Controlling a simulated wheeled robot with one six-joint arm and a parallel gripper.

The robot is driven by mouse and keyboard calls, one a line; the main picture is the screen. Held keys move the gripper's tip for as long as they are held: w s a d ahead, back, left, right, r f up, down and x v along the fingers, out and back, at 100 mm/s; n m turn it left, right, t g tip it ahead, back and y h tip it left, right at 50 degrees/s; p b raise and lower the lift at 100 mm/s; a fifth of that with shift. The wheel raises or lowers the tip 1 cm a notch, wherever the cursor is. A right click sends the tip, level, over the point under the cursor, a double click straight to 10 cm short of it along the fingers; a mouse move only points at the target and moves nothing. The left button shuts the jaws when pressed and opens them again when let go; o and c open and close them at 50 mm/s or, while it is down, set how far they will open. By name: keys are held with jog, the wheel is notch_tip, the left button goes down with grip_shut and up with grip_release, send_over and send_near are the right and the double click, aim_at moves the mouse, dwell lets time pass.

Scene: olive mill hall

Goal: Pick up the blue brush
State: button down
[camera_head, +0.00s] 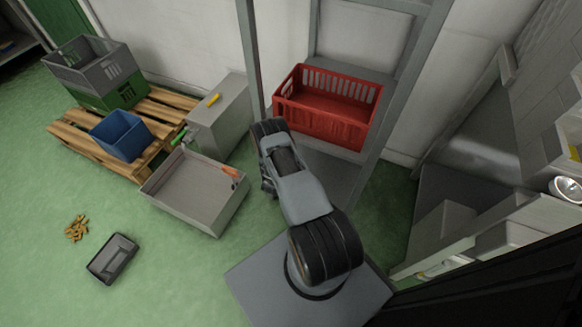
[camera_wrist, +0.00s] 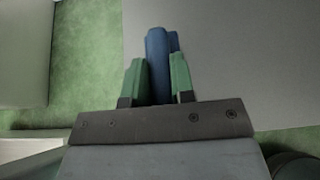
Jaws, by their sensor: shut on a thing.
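The blue brush (camera_wrist: 157,48) shows in the wrist view as a narrow blue piece between the two green fingers of my gripper (camera_wrist: 158,78). The fingers are closed against its sides, and it sticks out past their tips. Its lower end and the rest of its shape are hidden by the fingers and the gripper body. In the head view my arm covers the gripper, and I cannot make out the brush there.
A red crate (camera_head: 327,122) stands on a grey shelf right of my arm. A grey open bin (camera_head: 213,219) with an orange item (camera_head: 231,172) is to the left. A pallet (camera_head: 90,157) bears a blue bin (camera_head: 122,142). A dark tray (camera_head: 113,259) lies on the green floor.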

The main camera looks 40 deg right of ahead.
jog(key=s+a+p, duration=0.1)
jog(key=s+a, duration=0.3)
jog(key=a, duration=0.3)
jog(key=s+a+p, duration=0.1)
jog(key=s+a, duration=0.3)
jog(key=a, duration=0.3)
jog(key=shift+a+p, duration=0.3)
jog(key=shift+p, duration=0.1)
jog(key=shift+f, duration=0.15)
